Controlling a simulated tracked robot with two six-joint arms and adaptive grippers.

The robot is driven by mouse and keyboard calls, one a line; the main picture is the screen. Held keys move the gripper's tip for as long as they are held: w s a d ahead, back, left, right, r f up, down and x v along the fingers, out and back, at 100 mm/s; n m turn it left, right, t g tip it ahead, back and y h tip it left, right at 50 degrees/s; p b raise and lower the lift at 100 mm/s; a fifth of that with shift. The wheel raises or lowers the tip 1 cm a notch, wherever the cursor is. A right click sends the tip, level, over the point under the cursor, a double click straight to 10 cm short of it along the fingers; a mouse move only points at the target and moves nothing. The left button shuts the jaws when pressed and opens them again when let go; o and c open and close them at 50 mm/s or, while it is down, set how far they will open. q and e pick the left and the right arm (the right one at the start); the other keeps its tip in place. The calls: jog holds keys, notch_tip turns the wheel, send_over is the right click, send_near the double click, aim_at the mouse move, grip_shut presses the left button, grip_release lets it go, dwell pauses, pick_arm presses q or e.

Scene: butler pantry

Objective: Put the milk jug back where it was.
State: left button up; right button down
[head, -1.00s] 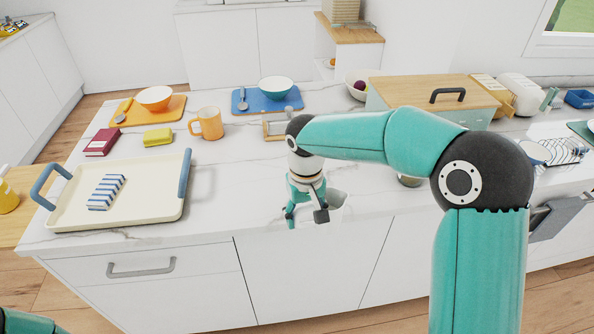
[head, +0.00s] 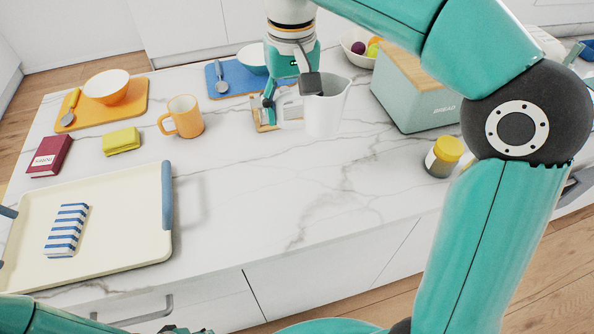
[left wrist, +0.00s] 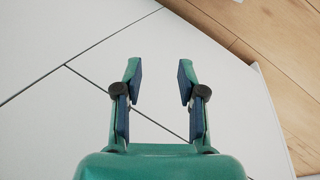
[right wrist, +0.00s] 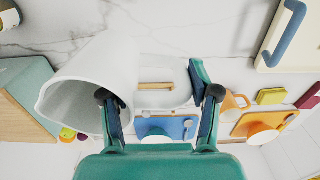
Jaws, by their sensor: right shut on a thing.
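The milk jug (head: 326,106) is white and upright over the back middle of the counter, its handle on the left. My right gripper (head: 288,96) is shut on the handle. In the right wrist view the jug (right wrist: 80,88) is large at the left, and its handle lies between the fingers of my right gripper (right wrist: 160,104). I cannot tell whether its base touches the counter. My left gripper (left wrist: 158,92) is open and empty in front of the white cabinet fronts.
A small wooden-framed item (head: 264,118) is partly hidden behind the jug. The orange mug (head: 183,116) stands left and the bread box (head: 415,92) right. A yellow-lidded jar (head: 443,156) is near the front right. The tray (head: 130,238) is front left. The middle counter is clear.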

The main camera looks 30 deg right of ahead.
aim_at(293, 122)
notch_tip(293, 122, down, 18)
jog(key=shift+f+b, duration=0.15)
jog(key=shift+b, duration=0.4)
jog(key=shift+c, duration=1.3)
grip_release()
jog(key=shift+a, duration=0.1)
notch_tip(293, 122, up, 12)
jog(key=shift+r+p, duration=0.1)
jog(key=shift+p, duration=0.2)
